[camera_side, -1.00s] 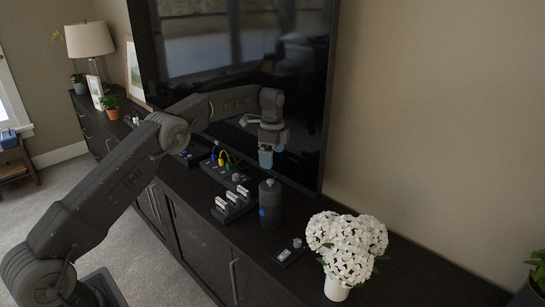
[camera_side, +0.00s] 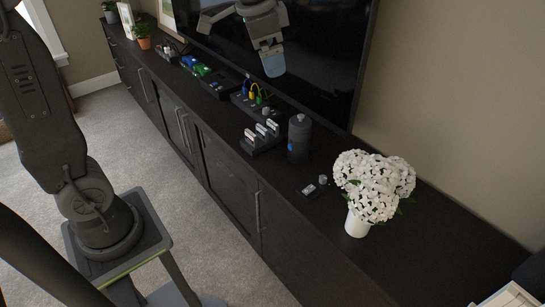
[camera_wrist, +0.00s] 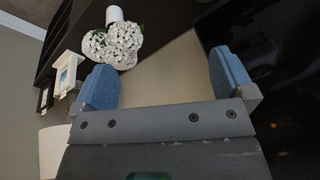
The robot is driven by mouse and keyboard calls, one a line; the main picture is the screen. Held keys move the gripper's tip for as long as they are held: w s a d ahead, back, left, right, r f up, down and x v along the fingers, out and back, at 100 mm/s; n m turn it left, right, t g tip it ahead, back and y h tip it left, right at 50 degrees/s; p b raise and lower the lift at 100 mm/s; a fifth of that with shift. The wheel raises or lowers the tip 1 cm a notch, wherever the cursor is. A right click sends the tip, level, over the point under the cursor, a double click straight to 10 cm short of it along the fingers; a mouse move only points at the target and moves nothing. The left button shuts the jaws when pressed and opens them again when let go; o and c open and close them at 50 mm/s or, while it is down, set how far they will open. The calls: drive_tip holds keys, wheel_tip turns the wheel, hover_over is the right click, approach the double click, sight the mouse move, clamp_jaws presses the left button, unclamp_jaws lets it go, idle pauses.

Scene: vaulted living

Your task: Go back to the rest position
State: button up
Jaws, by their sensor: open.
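My gripper (camera_side: 270,62) is at the top of the side view, in front of the dark screen and above the console, with a blue fingertip pointing down. Much of my arm runs out of the top of the picture. In the wrist view, my gripper (camera_wrist: 165,85) has its two blue fingers wide apart with nothing between them.
The dark console (camera_side: 440,240) carries a grey bottle (camera_side: 299,140), a holder with white-topped pieces (camera_side: 262,137), a box with coloured cables (camera_side: 254,98), a small black device (camera_side: 311,190) and white flowers (camera_side: 373,185) in a vase. A large screen (camera_side: 335,50) stands behind.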

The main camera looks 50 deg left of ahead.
drive_tip(key=s+d+f+n+t, duration=0.1)
drive_tip(key=s+f+n, duration=0.1)
drive_tip(key=s, duration=0.7)
drive_tip(key=s+d+f+n+t, duration=0.1)
drive_tip(key=s+d+f+n, duration=0.1)
drive_tip(key=s, duration=0.8)
wheel_tip(320, 180, down, 2)
drive_tip(key=shift+s+d+n, duration=0.2)
drive_tip(key=shift+s+n, duration=0.05)
drive_tip(key=shift+n, duration=0.45)
